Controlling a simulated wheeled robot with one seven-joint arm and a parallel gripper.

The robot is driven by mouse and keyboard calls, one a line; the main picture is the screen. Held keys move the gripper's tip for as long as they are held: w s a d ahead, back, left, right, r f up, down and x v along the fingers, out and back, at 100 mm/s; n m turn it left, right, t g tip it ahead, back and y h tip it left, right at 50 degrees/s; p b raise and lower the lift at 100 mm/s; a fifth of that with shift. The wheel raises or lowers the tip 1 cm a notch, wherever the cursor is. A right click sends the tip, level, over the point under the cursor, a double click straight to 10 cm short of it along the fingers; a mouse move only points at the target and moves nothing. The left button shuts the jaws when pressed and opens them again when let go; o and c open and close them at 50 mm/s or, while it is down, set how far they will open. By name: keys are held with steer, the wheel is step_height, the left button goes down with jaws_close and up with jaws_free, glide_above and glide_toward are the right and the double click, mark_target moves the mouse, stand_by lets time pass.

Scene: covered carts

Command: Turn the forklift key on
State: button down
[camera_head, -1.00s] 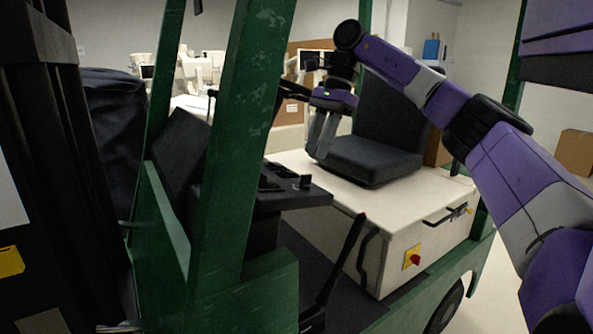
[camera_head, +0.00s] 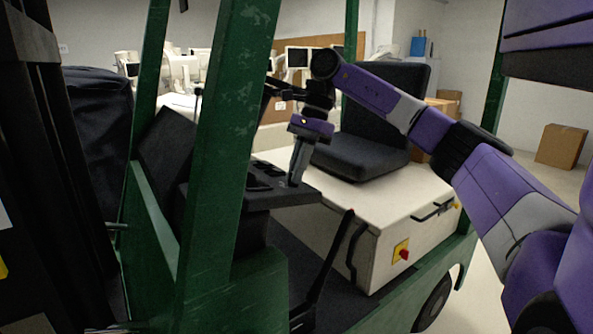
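The forklift has a green frame (camera_head: 228,140) and a dark dashboard console (camera_head: 285,196) in front of the black seat (camera_head: 362,155). My gripper (camera_head: 294,183) points down at the right end of the console, its fingertips at or very near the top surface. The small key knob seen there earlier is now hidden by the fingers. The two fingers overlap in this view, so I cannot tell whether they are shut on the key.
A red knob on a yellow plate (camera_head: 402,250) is on the side of the cream seat box (camera_head: 375,220). A black lever (camera_head: 335,255) rises beside the console. A green post stands left of my gripper. Cardboard boxes (camera_head: 561,146) stand at the back right.

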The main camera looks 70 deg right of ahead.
steer(key=shift+m, duration=0.3)
steer(key=m+b, duration=0.1)
steer(key=m, duration=0.4)
steer(key=shift+s+m+t+h, duration=0.1)
steer(key=shift+m+t+h, duration=0.2)
steer(key=shift+t+h, duration=0.1)
steer(key=m+h+b, duration=0.1)
steer(key=m, duration=0.4)
steer(key=shift+a+m+b, duration=0.1)
steer(key=shift+m+b, duration=0.3)
stand_by(0.3)
steer(key=c, duration=1.6)
jaws_free()
steer(key=shift+o, duration=0.2)
steer(key=v, duration=0.8)
steer(key=shift+f, duration=0.1)
